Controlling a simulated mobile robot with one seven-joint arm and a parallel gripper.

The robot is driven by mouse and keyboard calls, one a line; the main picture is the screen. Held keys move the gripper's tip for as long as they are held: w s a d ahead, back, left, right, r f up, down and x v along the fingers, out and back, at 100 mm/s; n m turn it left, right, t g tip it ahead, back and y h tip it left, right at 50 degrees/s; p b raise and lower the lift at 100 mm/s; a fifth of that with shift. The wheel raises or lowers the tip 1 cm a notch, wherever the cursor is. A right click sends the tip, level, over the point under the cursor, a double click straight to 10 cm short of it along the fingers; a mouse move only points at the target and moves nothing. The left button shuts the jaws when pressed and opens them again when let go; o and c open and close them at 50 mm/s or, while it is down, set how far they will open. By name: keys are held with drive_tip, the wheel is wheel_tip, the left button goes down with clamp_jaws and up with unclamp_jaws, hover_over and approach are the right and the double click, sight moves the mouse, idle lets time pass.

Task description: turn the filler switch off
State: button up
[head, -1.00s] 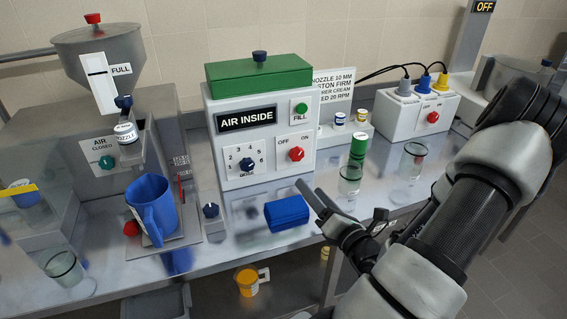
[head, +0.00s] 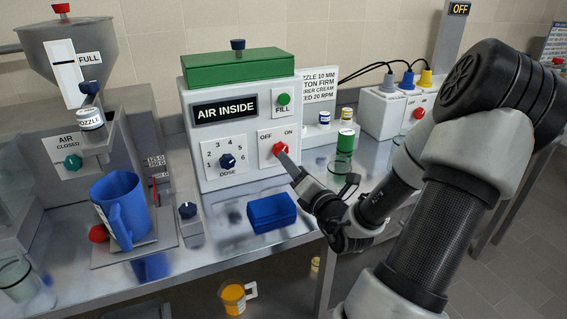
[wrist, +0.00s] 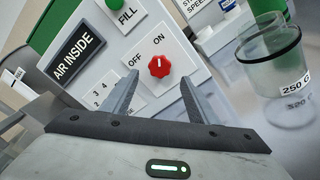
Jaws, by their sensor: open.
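The filler switch (head: 280,148) is a red knob on the white front of the filler box, under the words OFF and ON. In the wrist view the red knob (wrist: 160,66) has a small pale mark that points roughly toward ON. My gripper (head: 287,160) is open and close to the knob from the front right. In the wrist view the two fingers of my gripper (wrist: 159,77) stand apart, one on each side of the knob. I cannot tell whether either finger touches it.
The blue DOSE dial (head: 227,161) and green FILL button (head: 284,99) are on the same box. A blue block (head: 270,212) lies on the bench in front.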

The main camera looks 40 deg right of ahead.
drive_tip(key=b+x, duration=0.1)
drive_tip(key=x, duration=0.6)
drive_tip(key=shift+w, duration=0.2)
drive_tip(key=c, duration=1)
drive_tip(key=shift+c, duration=0.2)
